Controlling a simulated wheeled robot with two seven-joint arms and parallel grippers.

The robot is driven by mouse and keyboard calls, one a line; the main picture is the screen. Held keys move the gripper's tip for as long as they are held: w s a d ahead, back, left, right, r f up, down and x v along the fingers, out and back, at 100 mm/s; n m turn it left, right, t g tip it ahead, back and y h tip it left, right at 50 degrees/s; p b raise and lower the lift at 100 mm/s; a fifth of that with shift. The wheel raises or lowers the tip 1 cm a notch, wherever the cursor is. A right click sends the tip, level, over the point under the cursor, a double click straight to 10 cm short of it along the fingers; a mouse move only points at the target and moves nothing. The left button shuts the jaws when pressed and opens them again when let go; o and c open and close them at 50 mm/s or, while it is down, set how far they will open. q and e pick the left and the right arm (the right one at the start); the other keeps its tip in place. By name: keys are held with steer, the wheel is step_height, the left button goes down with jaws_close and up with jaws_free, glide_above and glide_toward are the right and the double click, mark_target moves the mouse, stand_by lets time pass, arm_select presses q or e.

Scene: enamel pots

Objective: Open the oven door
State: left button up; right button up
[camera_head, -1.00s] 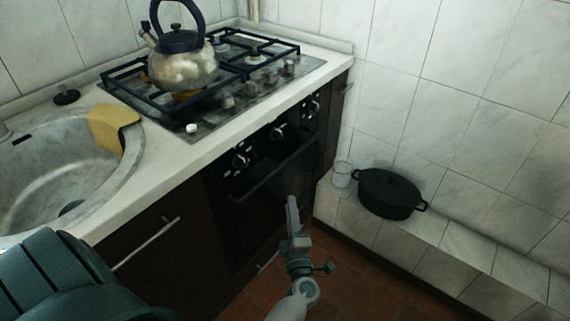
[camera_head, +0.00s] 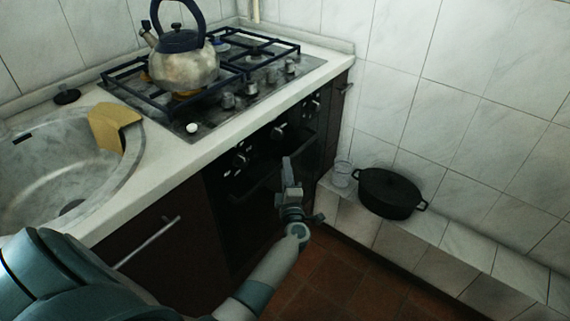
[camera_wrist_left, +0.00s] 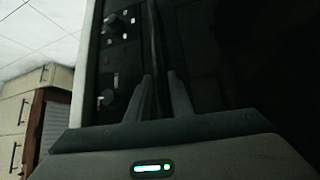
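The black oven, with its knobs (camera_head: 279,131) in a row, is built in under the counter. Its dark door (camera_head: 255,215) looks closed. The door's bar handle (camera_head: 250,187) crosses the top of the door, and it also shows in the left wrist view (camera_wrist_left: 155,45). My left gripper (camera_head: 288,168) is in front of the right part of the handle. In the left wrist view its two fingers (camera_wrist_left: 159,76) are apart, with the handle lined up with the gap between them. I cannot tell whether they touch it. My right gripper is out of view.
A kettle (camera_head: 182,62) stands on the gas hob (camera_head: 215,108) above the oven. A sink (camera_head: 50,160) is at the left. A black pot (camera_head: 388,192) and a glass (camera_head: 342,174) stand on the tiled ledge at the right. The floor (camera_head: 345,280) before the oven is clear.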

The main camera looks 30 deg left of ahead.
arm_select(q)
steer(key=shift+x, duration=1.25)
jaws_close()
steer(key=shift+d+f, duration=0.1)
steer(key=shift+d, duration=0.1)
